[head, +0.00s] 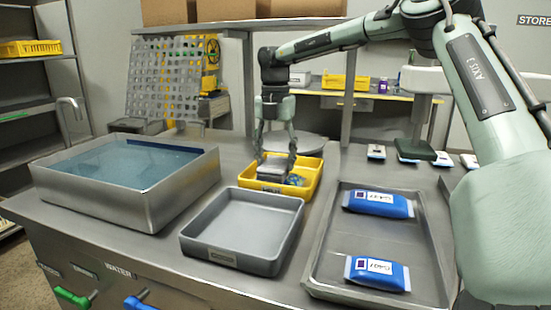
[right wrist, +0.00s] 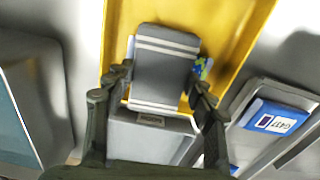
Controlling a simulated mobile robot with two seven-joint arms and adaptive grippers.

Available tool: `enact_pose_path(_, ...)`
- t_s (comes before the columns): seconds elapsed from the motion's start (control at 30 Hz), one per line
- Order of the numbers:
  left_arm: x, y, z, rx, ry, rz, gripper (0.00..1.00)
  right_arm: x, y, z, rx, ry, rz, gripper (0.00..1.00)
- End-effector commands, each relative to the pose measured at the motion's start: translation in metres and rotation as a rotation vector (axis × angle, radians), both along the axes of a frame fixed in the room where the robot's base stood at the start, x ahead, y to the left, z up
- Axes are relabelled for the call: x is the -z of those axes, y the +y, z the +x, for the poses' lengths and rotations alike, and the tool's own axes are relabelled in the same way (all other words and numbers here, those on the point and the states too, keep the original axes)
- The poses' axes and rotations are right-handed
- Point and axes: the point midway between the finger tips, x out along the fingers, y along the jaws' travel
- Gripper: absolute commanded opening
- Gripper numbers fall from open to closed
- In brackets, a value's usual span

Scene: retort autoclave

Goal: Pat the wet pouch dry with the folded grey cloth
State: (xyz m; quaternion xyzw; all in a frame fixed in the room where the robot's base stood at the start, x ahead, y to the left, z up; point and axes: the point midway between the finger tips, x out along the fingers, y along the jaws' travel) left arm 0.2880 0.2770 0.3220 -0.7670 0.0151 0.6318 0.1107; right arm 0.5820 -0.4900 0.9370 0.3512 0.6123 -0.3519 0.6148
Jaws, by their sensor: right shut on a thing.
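My right gripper (head: 276,168) reaches down into a yellow tray (head: 316,178) and is shut on the folded grey cloth (head: 271,173). In the right wrist view the cloth (right wrist: 165,72) has white stripes and sits between both fingers. Two blue pouches with white labels, a far one (head: 378,204) and a near one (head: 377,273), lie apart in a long grey tray (head: 320,262) on the right. I cannot tell which pouch is wet. My left gripper is out of view.
A steel water tank (head: 165,200) stands at left, and an empty grey bin (head: 235,259) stands between it and the pouch tray. A small blue-green item (head: 294,180) lies beside the cloth. Several small white items (head: 376,152) stand behind the pouch tray.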

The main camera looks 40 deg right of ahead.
Motion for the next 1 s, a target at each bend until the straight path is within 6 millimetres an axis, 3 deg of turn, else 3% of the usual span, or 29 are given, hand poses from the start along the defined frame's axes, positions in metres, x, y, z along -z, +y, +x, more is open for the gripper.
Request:
enact_pose_path(0.43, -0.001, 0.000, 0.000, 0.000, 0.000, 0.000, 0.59, -0.001, 0.000, -0.001, 0.000, 0.003, 0.001, 0.32)
enact_pose_path(1.0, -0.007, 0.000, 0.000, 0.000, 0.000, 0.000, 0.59, -0.046, 0.000, 0.000, 0.000, 0.000, 0.000, 0.32)
